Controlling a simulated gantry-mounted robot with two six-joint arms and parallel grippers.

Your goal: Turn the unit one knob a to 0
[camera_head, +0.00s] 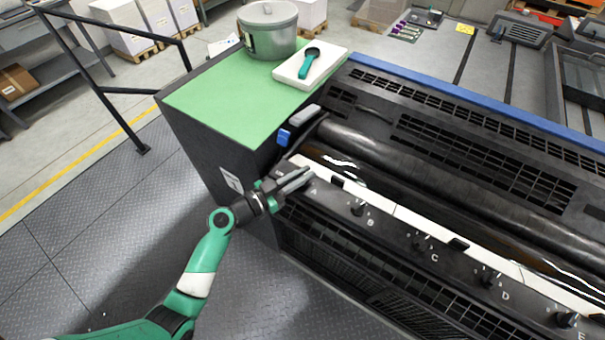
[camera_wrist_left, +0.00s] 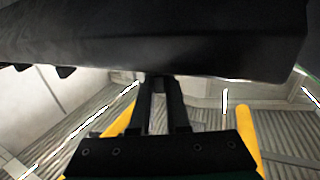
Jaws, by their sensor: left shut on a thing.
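My left gripper (camera_head: 301,178) reaches the left end of the front strip of the ink unit (camera_head: 392,212). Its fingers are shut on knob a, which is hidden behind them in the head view. Its pointer and setting cannot be read. In the left wrist view, the two dark fingers (camera_wrist_left: 160,88) point up against a large dark body, and the knob between them is not clear. Knob B (camera_head: 357,208), knob C (camera_head: 418,243), knob D (camera_head: 487,279) and knob E (camera_head: 567,320) follow along the strip to the right. My right gripper is not in view.
A green-topped cabinet (camera_head: 215,103) stands behind my gripper, carrying a metal pot (camera_head: 270,38) and a white tray (camera_head: 283,72) with a green-handled tool (camera_head: 308,66). A blue-tipped lever (camera_head: 284,137) sits close beyond my gripper.

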